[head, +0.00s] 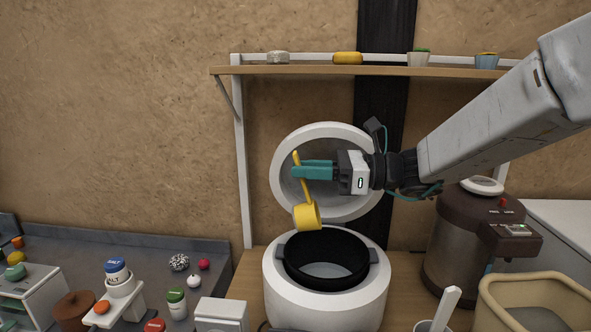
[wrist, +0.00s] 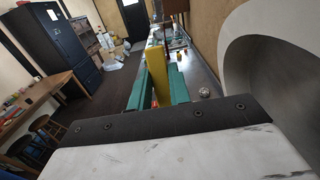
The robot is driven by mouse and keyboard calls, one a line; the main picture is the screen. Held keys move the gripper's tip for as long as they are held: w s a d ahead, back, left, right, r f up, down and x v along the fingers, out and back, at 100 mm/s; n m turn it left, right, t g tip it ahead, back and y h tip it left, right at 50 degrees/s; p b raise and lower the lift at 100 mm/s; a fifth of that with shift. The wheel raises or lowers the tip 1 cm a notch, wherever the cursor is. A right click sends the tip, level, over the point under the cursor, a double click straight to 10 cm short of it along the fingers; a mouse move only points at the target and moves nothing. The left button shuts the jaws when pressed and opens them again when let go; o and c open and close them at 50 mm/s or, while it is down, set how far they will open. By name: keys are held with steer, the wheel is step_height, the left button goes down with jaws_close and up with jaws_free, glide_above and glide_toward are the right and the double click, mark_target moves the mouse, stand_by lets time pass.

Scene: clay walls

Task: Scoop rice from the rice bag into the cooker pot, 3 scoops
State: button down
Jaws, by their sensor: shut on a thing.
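My gripper (head: 311,170) has teal fingers and is shut on the handle of a yellow scoop (head: 307,216). The scoop hangs tilted above the cooker pot (head: 325,258), near its back left rim, apart from it. The inside of the scoop's cup is hidden. The pot is black, sits in the white rice cooker (head: 325,297), and shows a pale grey surface at its bottom. The cooker's lid stands open behind. In the wrist view the scoop handle (wrist: 157,75) stands between the fingers (wrist: 158,92). A tan bin-like container (head: 535,290) at the lower right, with greyish contents, may be the rice bag.
A brown and steel appliance (head: 460,250) stands right of the cooker. A wooden shelf (head: 300,70) with small items runs above the arm. Salt jars (head: 117,271) and other small things crowd the lower left. A white upright object (head: 446,308) stands at front right.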

steer(key=shift+d+f+y, duration=0.25)
steer(key=shift+d+y, duration=0.8)
steer(key=shift+d, duration=0.1)
steer(key=shift+d+f+y, duration=0.25)
steer(key=shift+d+y, duration=0.8)
steer(key=shift+d, duration=0.05)
steer(key=shift+s, duration=0.1)
